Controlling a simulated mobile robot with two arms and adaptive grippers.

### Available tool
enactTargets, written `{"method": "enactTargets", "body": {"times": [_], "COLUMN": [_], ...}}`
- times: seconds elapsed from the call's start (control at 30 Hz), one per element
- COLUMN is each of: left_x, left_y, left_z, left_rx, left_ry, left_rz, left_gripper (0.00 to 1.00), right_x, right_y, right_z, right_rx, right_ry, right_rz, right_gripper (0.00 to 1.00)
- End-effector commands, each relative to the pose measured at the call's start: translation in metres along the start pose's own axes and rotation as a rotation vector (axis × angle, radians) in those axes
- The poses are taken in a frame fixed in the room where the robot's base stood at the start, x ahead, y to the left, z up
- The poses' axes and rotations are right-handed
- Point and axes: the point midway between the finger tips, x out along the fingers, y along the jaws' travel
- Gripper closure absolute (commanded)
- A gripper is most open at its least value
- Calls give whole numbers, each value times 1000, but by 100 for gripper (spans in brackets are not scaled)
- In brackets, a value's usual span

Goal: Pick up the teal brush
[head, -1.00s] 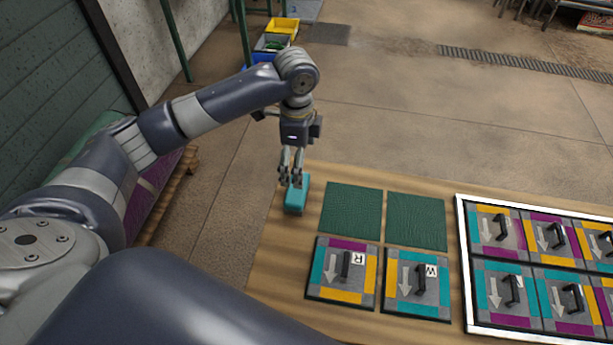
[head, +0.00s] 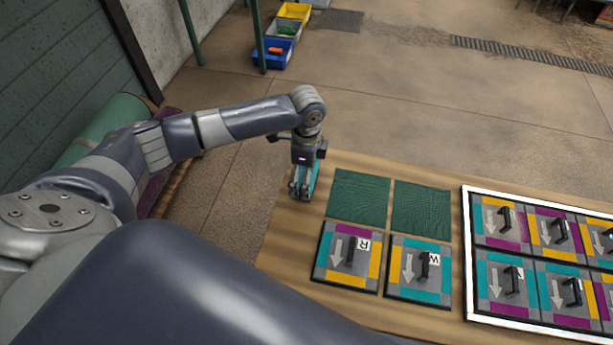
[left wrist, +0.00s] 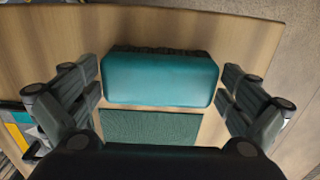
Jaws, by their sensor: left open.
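The teal brush (left wrist: 160,80) fills the upper middle of the left wrist view, a rounded block with dark bristles along its far edge. It lies on the wooden table near the table's left edge. In the head view the brush (head: 314,178) is partly hidden behind my left gripper (head: 300,195). My left gripper is open, pointing down over the brush. In the left wrist view its fingers (left wrist: 162,100) stand on either side of the brush, with a gap on both sides. My right gripper is in neither view.
Two dark green pads (head: 360,199) lie right of the brush on the table (head: 281,236). Below them are two coloured tiles with black handles (head: 347,256). A white-framed tray (head: 466,255) of similar tiles is at right. Bins (head: 273,53) stand on the floor behind.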

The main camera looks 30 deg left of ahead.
Motion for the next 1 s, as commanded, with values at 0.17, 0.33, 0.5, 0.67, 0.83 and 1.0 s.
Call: {"method": "enactTargets", "body": {"times": [0.17,0.33,0.5,0.67,0.83,1.0], "left_x": [0,0,0,-5,-24,-36], "left_y": [0,0,0,-1,-1,17], "left_z": [0,0,0,0,-1,4], "left_rx": [0,0,0,0,1,2], "left_ry": [0,0,0,1,2,0], "left_rz": [0,0,0,-2,-3,2], "left_gripper": [23,35,35,35,35,35], "right_x": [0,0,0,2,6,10], "right_y": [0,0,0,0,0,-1], "right_z": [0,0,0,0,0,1], "right_rx": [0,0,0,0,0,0], "right_ry": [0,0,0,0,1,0], "right_rz": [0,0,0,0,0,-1], "right_gripper": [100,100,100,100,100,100]}}
